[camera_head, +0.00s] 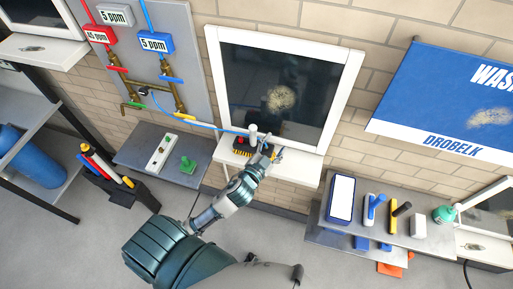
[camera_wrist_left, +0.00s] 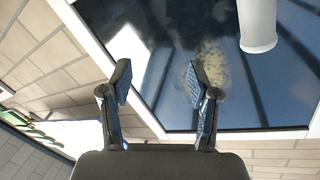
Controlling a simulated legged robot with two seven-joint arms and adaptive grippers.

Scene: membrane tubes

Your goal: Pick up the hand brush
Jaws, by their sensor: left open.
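My left gripper (camera_head: 270,152) is open at the window ledge. In the left wrist view its fingers (camera_wrist_left: 158,80) are spread with nothing between them, facing the dirty window pane. A dark block with a yellow lower edge (camera_head: 243,152) sits on the ledge beside the gripper, partly hidden by it; I cannot tell whether it is a brush. On the right shelf stand a blue-handled tool (camera_head: 374,207) and a dark-handled tool with a yellow part (camera_head: 399,213). Which one is the hand brush is not clear. My right gripper is out of view.
A white cylinder (camera_head: 252,132) stands by the block; a white cylinder also shows in the left wrist view (camera_wrist_left: 257,25). A blue hose (camera_head: 205,125) runs to the ledge. The white-framed window (camera_head: 347,75) is behind. The right shelf (camera_head: 333,236) holds several items.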

